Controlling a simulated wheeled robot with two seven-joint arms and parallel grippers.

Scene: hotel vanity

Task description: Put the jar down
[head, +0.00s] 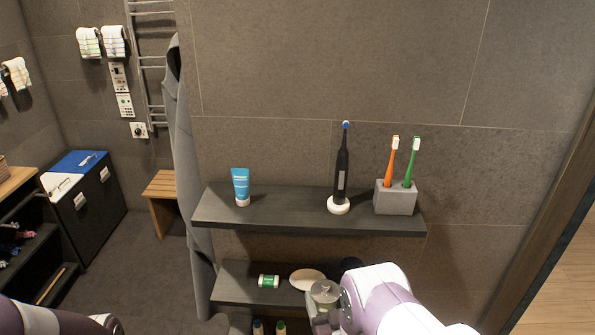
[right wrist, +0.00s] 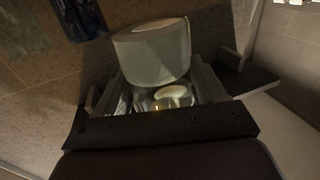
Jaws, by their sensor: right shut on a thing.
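The jar (head: 323,293), a grey-green, glassy-looking container, is held at the lower shelf (head: 238,290), in front of a white oval dish (head: 306,279). My right gripper (head: 322,318) is shut on it. The jar (right wrist: 152,52) fills the space between the fingers in the right wrist view. I cannot tell whether its base touches the shelf; my gripper and arm cover its lower part. Part of my left arm shows at the bottom left, but its gripper is out of view.
A green-and-white box (head: 268,282) lies on the lower shelf left of the dish. The upper shelf (head: 300,222) overhangs behind, with a blue tube (head: 240,186), an electric toothbrush (head: 341,170) and a grey toothbrush holder (head: 395,199). A robe (head: 184,150) hangs at left.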

